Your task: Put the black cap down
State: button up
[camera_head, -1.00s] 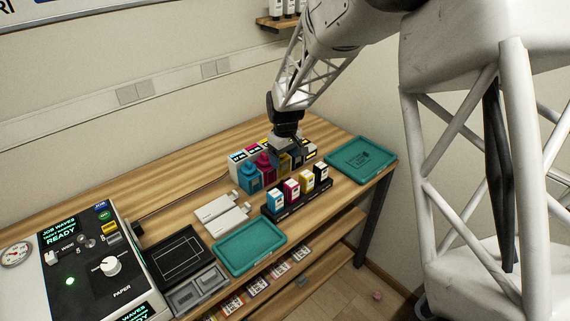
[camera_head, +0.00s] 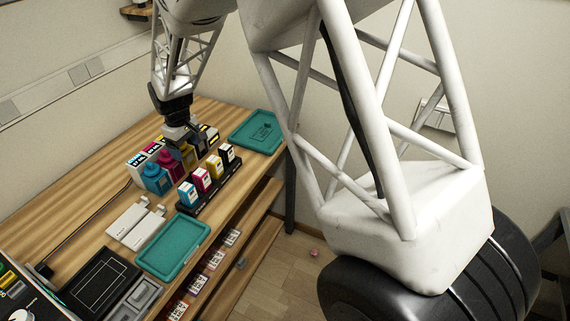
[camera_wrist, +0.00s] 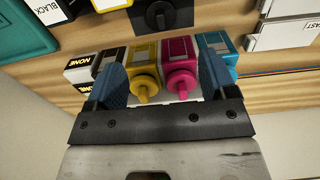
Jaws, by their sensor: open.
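My gripper (camera_head: 181,150) is low over the row of ink bottles at the back of the bench. In the wrist view its two blue fingers (camera_wrist: 160,78) are apart, with nothing held between them. The yellow bottle (camera_wrist: 144,68) and magenta bottle (camera_wrist: 181,66) show beyond the gap, and the cyan bottle (camera_wrist: 222,46) is partly behind the right finger. A black block with a round black knob (camera_wrist: 160,14) stands at the top of the wrist view. I cannot tell whether that knob is the black cap. The gripper hides part of this area in the head view.
A rack of ink cartridges (camera_head: 203,180) stands in front of the bottles. Teal trays lie at the far right (camera_head: 257,131) and near front (camera_head: 174,246). Boxes stand behind the bottles.

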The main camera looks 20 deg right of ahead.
jog(key=s+d+r+m+t, duration=0.1)
jog(key=s+d+r+m, duration=0.3)
jog(key=s+d+r, duration=1.2)
jog(key=s+d+r+m, duration=0.1)
jog(key=s+d, duration=0.3)
jog(key=s, duration=0.8)
jog(key=s+d+r+m+t, duration=0.1)
jog(key=s+d+m, duration=0.3)
jog(key=s, duration=0.8)
jog(key=shift+s+r+t, duration=0.2)
jog(key=shift+s+t, duration=0.1)
jog(key=shift+s, duration=0.1)
